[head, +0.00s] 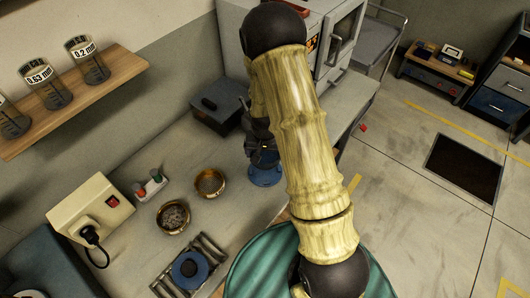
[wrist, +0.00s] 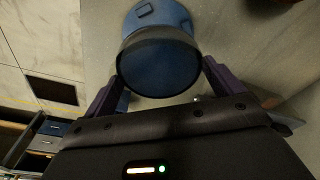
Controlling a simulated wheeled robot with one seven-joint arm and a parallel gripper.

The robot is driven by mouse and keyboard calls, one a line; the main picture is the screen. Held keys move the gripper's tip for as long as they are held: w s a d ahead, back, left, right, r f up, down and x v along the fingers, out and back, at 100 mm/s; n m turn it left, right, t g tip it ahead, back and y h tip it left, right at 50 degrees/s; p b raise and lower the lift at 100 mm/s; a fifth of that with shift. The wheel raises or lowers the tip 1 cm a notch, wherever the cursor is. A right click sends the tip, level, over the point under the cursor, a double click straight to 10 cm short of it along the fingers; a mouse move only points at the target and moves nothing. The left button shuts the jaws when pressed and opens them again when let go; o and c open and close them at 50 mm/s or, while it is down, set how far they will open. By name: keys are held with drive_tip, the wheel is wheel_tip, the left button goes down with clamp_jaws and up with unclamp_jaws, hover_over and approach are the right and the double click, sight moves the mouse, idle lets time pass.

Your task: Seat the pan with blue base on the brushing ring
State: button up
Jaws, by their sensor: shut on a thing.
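My gripper (head: 262,152) is shut on the pan with blue base (head: 265,174), near the bench's right edge. I cannot tell for sure which thing is the brushing ring. Two brass-coloured round vessels stand left of my gripper, one nearer (head: 172,218) with dark grains and one farther (head: 210,183). A blue disc with a dark centre (head: 189,270) sits on a metal rack at the front.
A dark box (head: 218,105) and a grey cabinet (head: 290,65) stand behind. A shelf (head: 105,95) holds labelled flasks. Bare bench lies between the brass vessels and my gripper.

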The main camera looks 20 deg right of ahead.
sight(265, 159)
idle(0.4)
drive_tip(key=shift+f+b, duration=2.2)
drive_tip(key=shift+f, duration=0.65)
drive_tip(key=shift+f+b, duration=0.8)
drive_tip(key=shift+f, duration=0.2)
drive_tip(key=o, duration=0.7)
drive_tip(key=shift+r, duration=0.1)
drive_tip(key=r, duration=0.5)
drive_tip(key=s+r+b, duration=0.1)
drive_tip(key=r, duration=0.5)
drive_tip(key=s+r, duration=0.1)
drive_tip(key=r, duration=0.5)
drive_tip(key=shift+a+r, duration=0.1)
drive_tip(key=shift+a, duration=0.25)
